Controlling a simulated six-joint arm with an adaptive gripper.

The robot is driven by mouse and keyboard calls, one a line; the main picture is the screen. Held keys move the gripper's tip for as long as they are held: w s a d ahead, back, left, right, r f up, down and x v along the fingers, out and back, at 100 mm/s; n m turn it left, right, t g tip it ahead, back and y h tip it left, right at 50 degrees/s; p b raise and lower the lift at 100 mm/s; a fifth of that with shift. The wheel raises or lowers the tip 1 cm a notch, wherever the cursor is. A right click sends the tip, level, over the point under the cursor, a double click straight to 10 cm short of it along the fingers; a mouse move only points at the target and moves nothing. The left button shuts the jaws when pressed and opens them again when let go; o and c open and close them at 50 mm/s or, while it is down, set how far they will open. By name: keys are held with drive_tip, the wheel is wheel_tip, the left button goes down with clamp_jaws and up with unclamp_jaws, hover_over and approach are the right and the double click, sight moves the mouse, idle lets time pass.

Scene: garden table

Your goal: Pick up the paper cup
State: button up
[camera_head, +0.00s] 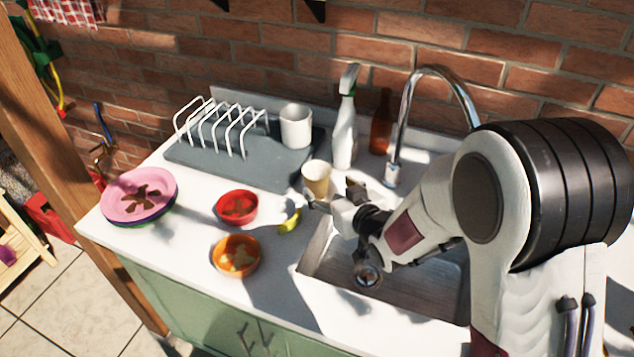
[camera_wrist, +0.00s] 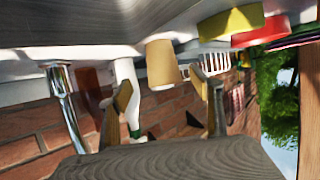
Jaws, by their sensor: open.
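The paper cup (camera_head: 316,177) is pale tan and stands upright on the white counter, just beyond my gripper in the head view. It also shows in the wrist view (camera_wrist: 162,60), where the picture is upside down. My gripper (camera_head: 332,194) is open and empty at the sink's back left edge. In the wrist view its two fingers (camera_wrist: 161,86) are spread, with the cup ahead of and between them. The gap between fingers and cup is hard to judge. The cup's lower part is partly hidden by my gripper in the head view.
Behind the cup stand a white spray bottle (camera_head: 344,133), a brown bottle (camera_head: 381,124) and a tap (camera_head: 396,140). A grey mat (camera_head: 205,160) holds a rack (camera_head: 222,128) and white mug (camera_head: 296,127). A red bowl (camera_head: 237,206), orange bowl (camera_head: 236,255) and banana (camera_head: 290,221) lie left.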

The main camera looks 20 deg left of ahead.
sight(313, 176)
drive_tip(key=shift+x, duration=1.25)
drive_tip(key=shift+a+f, duration=0.1)
drive_tip(key=shift+a, duration=0.05)
drive_tip(key=shift+x, duration=2.45)
drive_tip(key=shift+a, duration=0.15)
drive_tip(key=c, duration=0.9)
